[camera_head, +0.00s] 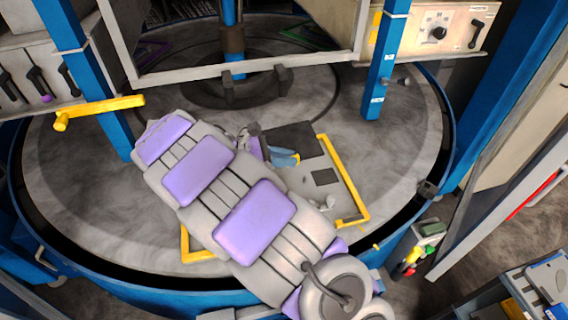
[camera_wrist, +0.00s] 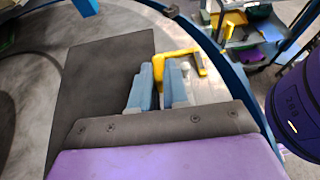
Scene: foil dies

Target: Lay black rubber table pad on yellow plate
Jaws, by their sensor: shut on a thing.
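The black rubber pad (camera_head: 294,137) is a flat dark sheet just beyond my gripper in the head view. In the wrist view the pad (camera_wrist: 95,95) fills the left side, flat and wide. My gripper (camera_head: 287,158) has blue fingers, shut on the pad's near edge. In the wrist view the fingers (camera_wrist: 164,85) stand close together at the pad's right edge. The yellow plate shows as a yellow border (camera_head: 346,182) around a grey area, partly hidden under my arm. The pad appears over its far side; I cannot tell whether it touches. A yellow corner (camera_wrist: 185,58) shows past the fingers.
A round grey table (camera_head: 85,185) with a blue rim lies beneath. A small dark square (camera_head: 324,177) lies inside the yellow border. Blue posts (camera_head: 380,70) and a yellow handle (camera_head: 100,108) stand around. A control box (camera_head: 430,30) is at the upper right.

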